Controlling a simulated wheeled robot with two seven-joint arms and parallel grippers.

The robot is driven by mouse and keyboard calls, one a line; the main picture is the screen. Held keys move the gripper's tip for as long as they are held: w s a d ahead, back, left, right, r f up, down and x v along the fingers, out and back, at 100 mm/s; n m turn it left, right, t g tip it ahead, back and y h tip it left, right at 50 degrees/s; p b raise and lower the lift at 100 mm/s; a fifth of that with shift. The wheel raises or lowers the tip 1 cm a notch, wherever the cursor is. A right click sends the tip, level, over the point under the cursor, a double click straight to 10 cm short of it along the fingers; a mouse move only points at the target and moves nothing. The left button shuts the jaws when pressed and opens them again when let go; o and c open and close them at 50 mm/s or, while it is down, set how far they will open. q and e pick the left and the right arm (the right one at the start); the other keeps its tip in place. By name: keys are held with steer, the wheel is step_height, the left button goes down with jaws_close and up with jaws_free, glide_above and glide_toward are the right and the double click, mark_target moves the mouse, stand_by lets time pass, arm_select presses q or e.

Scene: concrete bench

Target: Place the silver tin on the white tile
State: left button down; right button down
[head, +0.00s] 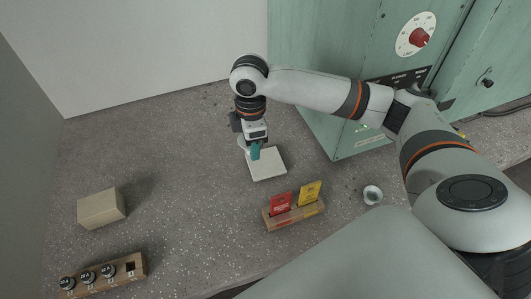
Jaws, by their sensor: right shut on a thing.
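The white tile (270,169) lies flat on the bench near the middle of the head view. My right gripper (254,152) points down at the tile's far left corner, its teal fingertip showing. It is shut on a pale round thing (242,142) that seems to be the silver tin, mostly hidden behind the gripper. I cannot tell whether the tin touches the tile. My left gripper is out of view.
A wooden holder (295,217) with red and yellow packets stands in front of the tile. A small round cup (372,195) is to the right. A green cabinet (320,100) stands behind.

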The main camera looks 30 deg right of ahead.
mark_target(265, 162)
steer(key=w+d+f+n+b, duration=0.4)
steer(key=w+d+f+n, duration=0.3)
steer(key=n, duration=0.7)
steer(key=f, duration=0.6)
steer(key=s+f, duration=0.1)
steer(key=f, duration=0.3)
steer(key=shift+d, duration=0.4)
steer(key=shift+f, duration=0.1)
steer(key=c, duration=0.7)
jaws_free()
steer(key=shift+o, duration=0.2)
step_height(265, 162, up, 12)
